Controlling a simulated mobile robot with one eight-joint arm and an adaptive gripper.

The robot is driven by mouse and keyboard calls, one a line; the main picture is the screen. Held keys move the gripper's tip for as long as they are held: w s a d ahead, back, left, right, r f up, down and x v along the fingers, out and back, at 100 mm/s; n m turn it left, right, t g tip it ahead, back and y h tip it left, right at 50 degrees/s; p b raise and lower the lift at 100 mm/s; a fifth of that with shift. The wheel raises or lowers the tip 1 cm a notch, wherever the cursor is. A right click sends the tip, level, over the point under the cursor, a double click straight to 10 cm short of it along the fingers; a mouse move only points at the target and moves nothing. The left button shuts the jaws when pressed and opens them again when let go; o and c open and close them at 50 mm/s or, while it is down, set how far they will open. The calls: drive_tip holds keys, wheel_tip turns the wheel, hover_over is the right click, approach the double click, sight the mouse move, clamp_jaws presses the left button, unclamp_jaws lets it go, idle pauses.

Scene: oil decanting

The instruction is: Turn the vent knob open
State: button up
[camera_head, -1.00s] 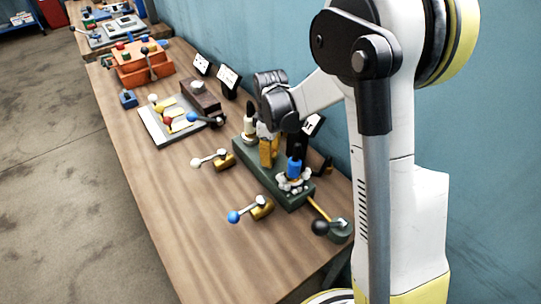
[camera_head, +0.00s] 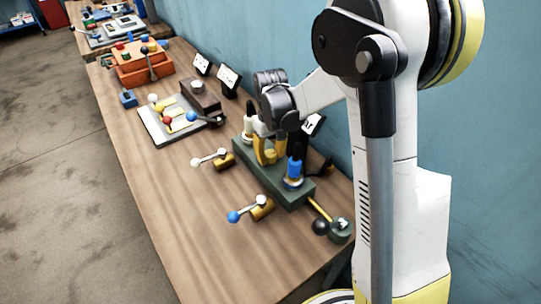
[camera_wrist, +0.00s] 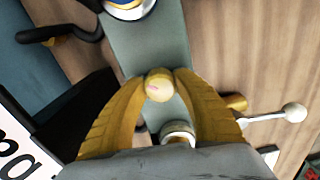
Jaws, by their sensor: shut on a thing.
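The vent knob, a small round pale-yellow knob (camera_wrist: 159,85), sits between the yellow fingertips of my gripper (camera_wrist: 160,88) in the wrist view. My gripper is shut on it, above the long green base block (camera_wrist: 150,45). In the head view my gripper (camera_head: 268,155) is over the middle of the green block (camera_head: 250,163), between a pale upright piece and a blue upright piece (camera_head: 294,169). The knob itself cannot be picked out there behind the fingers. Whether the knob is turned open cannot be told.
Two levers stand in front of the block, one with a white ball (camera_head: 196,163) and one with a blue ball (camera_head: 233,217). A black ball (camera_head: 320,227) is near the right end. Signs stand along the wall. The table's front left is clear.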

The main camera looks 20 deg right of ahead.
sight(270, 153)
drive_tip(key=m, duration=0.5)
drive_tip(key=shift+m, duration=2.6)
drive_tip(key=shift+c, duration=0.2)
drive_tip(key=o, duration=1.2)
drive_tip(key=shift+r, duration=0.15)
wheel_tip(270, 153, up, 12)
drive_tip(key=shift+f, duration=0.1)
